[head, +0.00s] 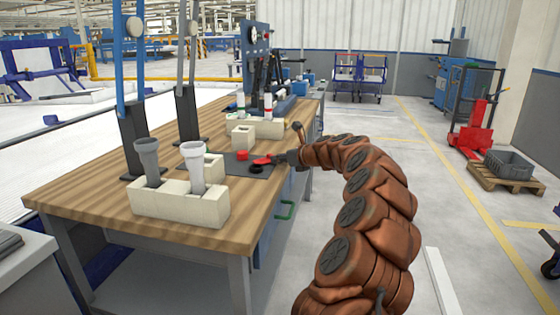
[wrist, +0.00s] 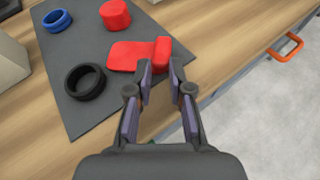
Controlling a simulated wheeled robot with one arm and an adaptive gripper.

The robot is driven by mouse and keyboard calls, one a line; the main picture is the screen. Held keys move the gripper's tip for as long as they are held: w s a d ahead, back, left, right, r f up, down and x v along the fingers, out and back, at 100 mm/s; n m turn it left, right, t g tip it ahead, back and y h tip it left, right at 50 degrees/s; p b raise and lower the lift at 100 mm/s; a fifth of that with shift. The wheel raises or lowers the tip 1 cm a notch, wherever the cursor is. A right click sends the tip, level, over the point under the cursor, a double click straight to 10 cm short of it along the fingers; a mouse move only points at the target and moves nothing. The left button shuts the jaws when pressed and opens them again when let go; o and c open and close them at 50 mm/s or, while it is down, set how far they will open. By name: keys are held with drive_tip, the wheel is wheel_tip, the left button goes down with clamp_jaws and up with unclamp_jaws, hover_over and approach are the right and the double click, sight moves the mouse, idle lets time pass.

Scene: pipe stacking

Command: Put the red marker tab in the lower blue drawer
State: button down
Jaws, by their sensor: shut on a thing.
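The red marker tab (wrist: 132,56) is a flat red piece with a raised red block at one end. It is at the dark mat in the wrist view, and in the head view (head: 262,161) it shows at the tip of my gripper. My gripper (wrist: 161,72) is shut on the raised end, one finger on each side; I cannot tell whether the tab still touches the mat. A blue drawer front (head: 267,238) with a green handle (head: 285,210) shows under the table's right edge. The drawers look shut, and my arm partly hides that side.
The dark mat (wrist: 78,97) also holds a red cap (wrist: 115,15), a black ring (wrist: 85,81) and a blue ring (wrist: 57,20). An orange handle (wrist: 286,47) sticks out from the table's side. Cream blocks (head: 178,203) with pipes stand left.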

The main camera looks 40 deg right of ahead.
drive_tip(key=c, duration=1.1)
unclamp_jaws()
drive_tip(key=shift+f, duration=0.1)
drive_tip(key=shift+o, duration=0.2)
